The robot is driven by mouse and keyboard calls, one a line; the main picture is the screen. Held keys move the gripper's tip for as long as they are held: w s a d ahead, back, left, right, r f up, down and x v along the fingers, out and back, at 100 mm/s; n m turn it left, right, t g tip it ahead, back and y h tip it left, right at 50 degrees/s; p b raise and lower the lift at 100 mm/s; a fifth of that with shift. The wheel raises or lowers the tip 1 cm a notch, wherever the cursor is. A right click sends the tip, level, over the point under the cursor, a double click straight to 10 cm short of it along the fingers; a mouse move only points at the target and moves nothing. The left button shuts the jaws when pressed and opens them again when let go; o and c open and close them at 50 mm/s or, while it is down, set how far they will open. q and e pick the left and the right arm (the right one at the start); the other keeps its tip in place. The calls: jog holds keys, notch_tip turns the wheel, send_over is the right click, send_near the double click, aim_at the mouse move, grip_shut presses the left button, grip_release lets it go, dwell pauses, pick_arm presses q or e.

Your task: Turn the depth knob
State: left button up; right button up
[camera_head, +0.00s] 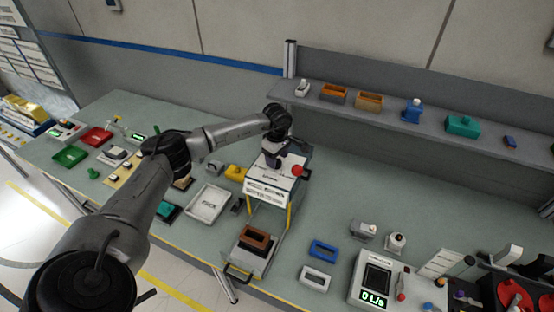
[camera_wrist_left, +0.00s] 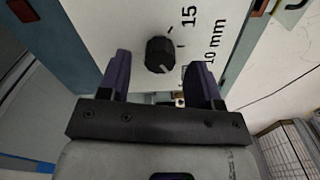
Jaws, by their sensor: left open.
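The depth knob (camera_wrist_left: 159,54) is a small round black knob with a pale pointer mark. It sits on a white panel (camera_wrist_left: 110,20) beside printed marks "15" and "10 mm" in the left wrist view. My left gripper (camera_wrist_left: 161,63) is open, its two dark fingers on either side of the knob with a visible gap on each side. I cannot tell how far the fingertips are from the panel. In the head view my left gripper (camera_head: 278,152) is over the white device (camera_head: 267,188) with a red button (camera_head: 297,170); the knob is hidden there. My right gripper is out of view.
A brown block (camera_head: 255,239) sits at the device's front. A grey tray (camera_head: 208,203) and a yellow part (camera_head: 235,173) lie to its left. A blue frame (camera_head: 323,250) and a meter (camera_head: 376,277) lie to its right. A shelf (camera_head: 390,104) runs behind.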

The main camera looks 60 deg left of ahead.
pick_arm(q)
jog(key=shift+f, duration=1)
jog(key=c, duration=0.9)
jog(key=shift+c, duration=0.2)
